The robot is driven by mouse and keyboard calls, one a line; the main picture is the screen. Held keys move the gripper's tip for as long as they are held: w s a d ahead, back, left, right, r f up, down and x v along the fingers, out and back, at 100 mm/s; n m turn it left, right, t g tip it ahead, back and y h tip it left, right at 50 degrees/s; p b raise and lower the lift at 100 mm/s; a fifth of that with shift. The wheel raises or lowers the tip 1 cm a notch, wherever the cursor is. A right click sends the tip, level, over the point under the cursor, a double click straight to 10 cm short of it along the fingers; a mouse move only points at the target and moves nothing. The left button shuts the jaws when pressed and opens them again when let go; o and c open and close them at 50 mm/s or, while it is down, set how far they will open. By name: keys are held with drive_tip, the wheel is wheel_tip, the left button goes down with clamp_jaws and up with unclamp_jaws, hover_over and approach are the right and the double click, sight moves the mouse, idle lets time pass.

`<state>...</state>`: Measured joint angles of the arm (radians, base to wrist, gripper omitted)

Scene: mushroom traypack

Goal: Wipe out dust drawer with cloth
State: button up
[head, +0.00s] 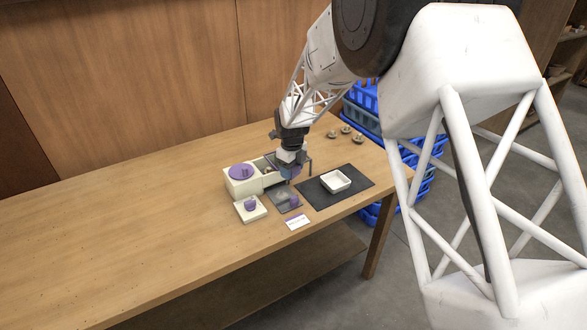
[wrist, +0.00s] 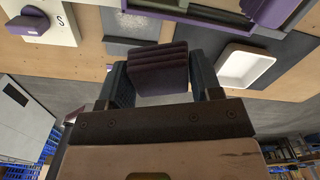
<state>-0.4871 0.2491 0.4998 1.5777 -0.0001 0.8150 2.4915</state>
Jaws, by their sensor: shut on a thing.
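My gripper (head: 290,163) is low over the bench, beside the cream box (head: 243,187) with a round purple top (head: 242,171). In the wrist view, its dark fingers are shut on a folded dark purple cloth (wrist: 158,72), whose stacked folds face the camera. Beyond the cloth is a long grey, tray-like part (wrist: 185,12), cut off by the top edge. I cannot tell for sure whether this is the dust drawer, or whether the cloth touches anything. A purple-edged piece (wrist: 272,10) shows at its right. In the head view, my gripper hides part of this area.
A white tray (head: 336,181) sits on a dark mat (head: 325,196) to the right. A cream pad (head: 249,212) with a purple knob, a grey plate (head: 281,198) and a card (head: 297,222) lie in front. Several small items lie behind; blue crates (head: 410,175) stand beyond. The bench's left is clear.

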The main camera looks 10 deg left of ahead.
drive_tip(key=shift+s+a+m, duration=0.1)
drive_tip(key=shift+a+m, duration=0.05)
drive_tip(key=shift+m, duration=0.6)
drive_tip(key=shift+s+a+m, duration=0.1)
drive_tip(key=shift+a+m, duration=0.05)
drive_tip(key=shift+m, duration=0.6)
drive_tip(key=shift+f, duration=0.2)
